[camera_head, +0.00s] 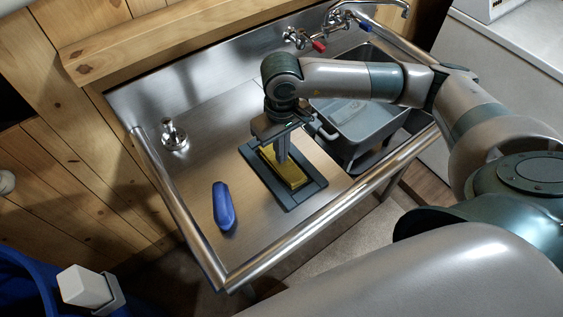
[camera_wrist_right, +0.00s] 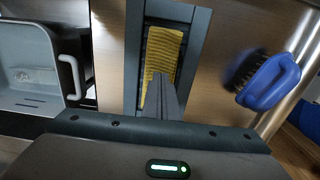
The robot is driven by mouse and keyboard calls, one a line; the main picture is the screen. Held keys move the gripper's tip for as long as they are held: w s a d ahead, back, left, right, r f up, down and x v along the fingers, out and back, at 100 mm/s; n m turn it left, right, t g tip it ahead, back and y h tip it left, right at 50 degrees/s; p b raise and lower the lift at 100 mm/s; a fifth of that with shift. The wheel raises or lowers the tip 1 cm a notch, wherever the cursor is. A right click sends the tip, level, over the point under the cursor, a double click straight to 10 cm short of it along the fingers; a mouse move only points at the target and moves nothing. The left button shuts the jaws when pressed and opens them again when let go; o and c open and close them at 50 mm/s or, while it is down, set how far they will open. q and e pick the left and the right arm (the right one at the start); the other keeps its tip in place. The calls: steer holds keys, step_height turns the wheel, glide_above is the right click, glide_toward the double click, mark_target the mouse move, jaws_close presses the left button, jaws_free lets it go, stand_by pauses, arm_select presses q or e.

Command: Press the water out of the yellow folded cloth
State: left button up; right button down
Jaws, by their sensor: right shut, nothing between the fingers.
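The yellow folded cloth (camera_head: 293,176) lies in a dark rectangular tray (camera_head: 287,202) on the steel counter. It also shows in the right wrist view (camera_wrist_right: 165,50), with a ribbed surface. My right gripper (camera_head: 283,157) is shut and points down over the cloth, its closed fingers hiding part of it. In the right wrist view the shut fingers (camera_wrist_right: 161,82) overlap the near part of the cloth. I cannot tell whether the fingertips touch it.
A blue-handled brush (camera_head: 223,206) lies on the counter left of the tray. A grey basin (camera_head: 350,118) with a handle sits in the sink to the right. A tap (camera_head: 340,18) is at the back. A metal knob-like fitting (camera_head: 173,135) stands at the left. A rail borders the counter.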

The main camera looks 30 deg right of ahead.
steer(key=shift+b, duration=0.65)
stand_by(1.4)
steer(key=shift+s+f+b, duration=0.1)
steer(key=shift+f+b, duration=0.05)
steer(key=shift+b, duration=0.6)
steer(key=shift+s+f, duration=0.1)
stand_by(0.8)
steer(key=shift+b, duration=0.5)
steer(key=shift+d, duration=0.1)
stand_by(0.5)
steer(key=shift+d, duration=0.1)
steer(key=shift+d+f+b, duration=0.1)
steer(key=shift+d+b, duration=0.05)
steer(key=shift+b, duration=0.25)
